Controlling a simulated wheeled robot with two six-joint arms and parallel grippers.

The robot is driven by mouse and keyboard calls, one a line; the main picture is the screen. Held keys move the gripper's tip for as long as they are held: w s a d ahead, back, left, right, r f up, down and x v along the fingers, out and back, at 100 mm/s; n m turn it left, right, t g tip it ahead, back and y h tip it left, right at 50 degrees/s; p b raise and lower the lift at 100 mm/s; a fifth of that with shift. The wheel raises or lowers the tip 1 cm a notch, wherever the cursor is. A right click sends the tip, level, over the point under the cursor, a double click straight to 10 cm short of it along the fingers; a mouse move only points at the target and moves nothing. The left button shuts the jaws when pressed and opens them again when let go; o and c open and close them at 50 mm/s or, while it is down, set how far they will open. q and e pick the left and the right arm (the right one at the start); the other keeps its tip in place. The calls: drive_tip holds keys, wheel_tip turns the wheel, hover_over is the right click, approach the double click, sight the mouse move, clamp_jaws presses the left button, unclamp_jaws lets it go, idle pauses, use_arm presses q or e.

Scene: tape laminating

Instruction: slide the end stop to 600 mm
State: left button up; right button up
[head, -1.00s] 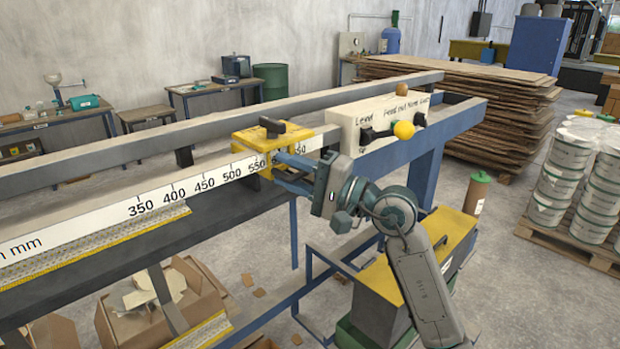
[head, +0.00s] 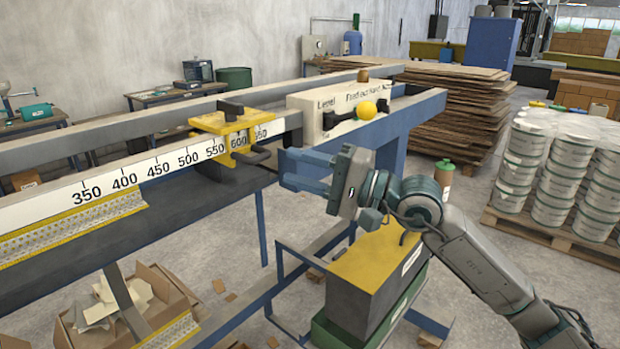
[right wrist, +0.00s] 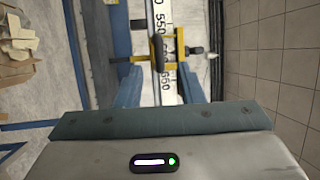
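The yellow end stop (head: 222,122) sits on the white millimetre scale (head: 126,178), with a dark clamp knob on top and a dark handle (head: 250,156) on its front. The 600 mark shows between its yellow legs, with 550 to the left and 650 to the right. I cannot read the exact alignment. In the right wrist view, the end stop (right wrist: 138,59) lies beyond the two spread blue fingers (right wrist: 160,88). My left gripper is not in view.
A cream control box (head: 318,112) with a yellow ball knob (head: 366,110) stands right of the stop on the bench. A yellow-topped case (head: 372,262) is below my right arm. Pails (head: 545,165) stand on a pallet at the right.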

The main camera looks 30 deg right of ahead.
drive_tip(key=shift+s+d+f+b, duration=0.1)
drive_tip(key=shift+s+d+b, duration=0.3)
drive_tip(key=shift+s, duration=0.15)
idle(0.4)
